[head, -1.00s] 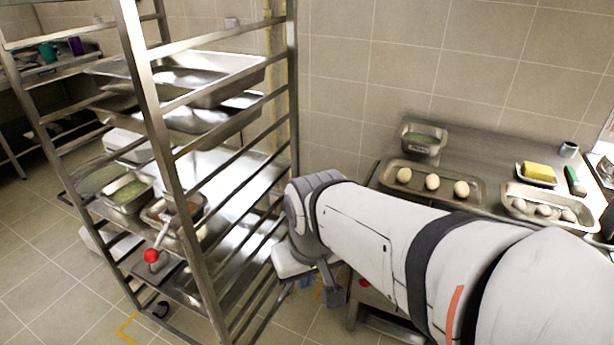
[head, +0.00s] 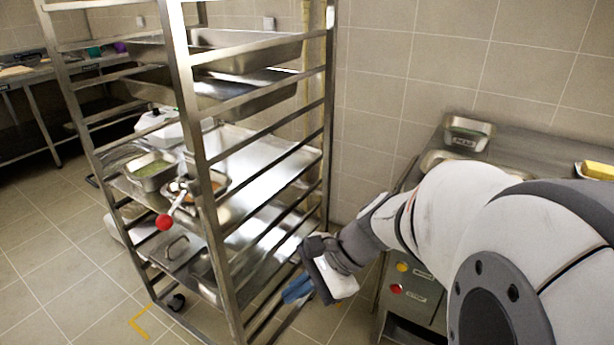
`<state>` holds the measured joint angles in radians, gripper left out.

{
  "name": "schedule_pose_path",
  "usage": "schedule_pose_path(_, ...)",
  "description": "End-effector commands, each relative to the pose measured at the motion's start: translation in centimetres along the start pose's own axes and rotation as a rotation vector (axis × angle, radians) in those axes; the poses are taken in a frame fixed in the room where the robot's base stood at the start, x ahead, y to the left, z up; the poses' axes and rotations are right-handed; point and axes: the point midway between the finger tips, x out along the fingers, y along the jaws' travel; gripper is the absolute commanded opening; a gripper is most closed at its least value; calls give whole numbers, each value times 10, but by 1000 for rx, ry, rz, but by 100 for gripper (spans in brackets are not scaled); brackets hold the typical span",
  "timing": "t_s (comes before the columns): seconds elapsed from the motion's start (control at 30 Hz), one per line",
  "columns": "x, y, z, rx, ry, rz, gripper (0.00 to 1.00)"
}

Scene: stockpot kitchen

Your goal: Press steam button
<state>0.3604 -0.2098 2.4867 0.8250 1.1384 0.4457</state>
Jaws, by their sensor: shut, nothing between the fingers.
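A yellow button (head: 402,267) and a red button (head: 396,289) sit one above the other on the front of the steel counter unit (head: 425,312) at lower right. Each has a small label beside it, too small to read, so I cannot tell which is the steam button. My gripper (head: 296,289) has blue fingertips, which are shut and empty. In the picture it is left of both buttons and apart from them, close to the rack's right side. My arm hides part of the counter.
A tall steel rack (head: 211,240) with trays stands just left of my gripper. A red-ball handle (head: 164,222) shows at the rack. On the counter are a small steel pan (head: 468,133) and a yellow block (head: 597,170). Floor shows between rack and counter.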

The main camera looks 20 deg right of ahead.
Motion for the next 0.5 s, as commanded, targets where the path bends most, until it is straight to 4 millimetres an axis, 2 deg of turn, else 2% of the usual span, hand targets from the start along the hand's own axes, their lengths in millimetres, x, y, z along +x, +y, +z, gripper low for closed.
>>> schedule_pose_path(0.03,25,-2,-27,174,-73,-84,0)
schedule_pose_path(0.17,36,-30,-72,594,-289,-316,0)
schedule_pose_path(0.2,36,-39,-90,715,-361,-392,0)
schedule_pose_path(0.27,32,-50,-121,886,-474,-507,0)
schedule_pose_path(0.37,16,-59,-183,1143,-682,-712,0)
schedule_pose_path(0.4,7,-59,-210,1232,-769,-796,0)
schedule_pose_path(0.5,-18,-50,-267,1392,-968,-981,0)
